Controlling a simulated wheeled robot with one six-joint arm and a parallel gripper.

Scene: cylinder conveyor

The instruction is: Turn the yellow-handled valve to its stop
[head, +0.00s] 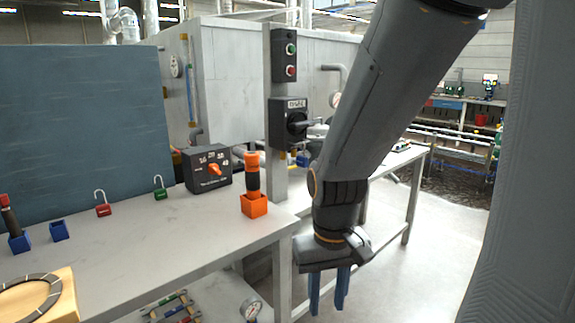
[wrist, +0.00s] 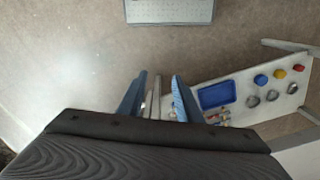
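In the head view my gripper (head: 328,292) points down beside the workbench, over the floor to the right of the bench corner. Its two blue fingers are apart, with nothing seen between them. In the wrist view my gripper (wrist: 158,90) also shows its fingers apart. A small yellow round part (wrist: 280,73) sits at the right of that view, between a blue one and a red one on a pale board. It may be the yellow handle, but it is too small to tell. It is well away from my fingers. I see no yellow-handled valve in the head view.
The bench (head: 150,250) holds a dial box (head: 208,170), padlocks and an orange holder (head: 255,205). A blue tray (wrist: 216,95) lies on the pale board. Open floor (head: 385,270) lies right of my gripper.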

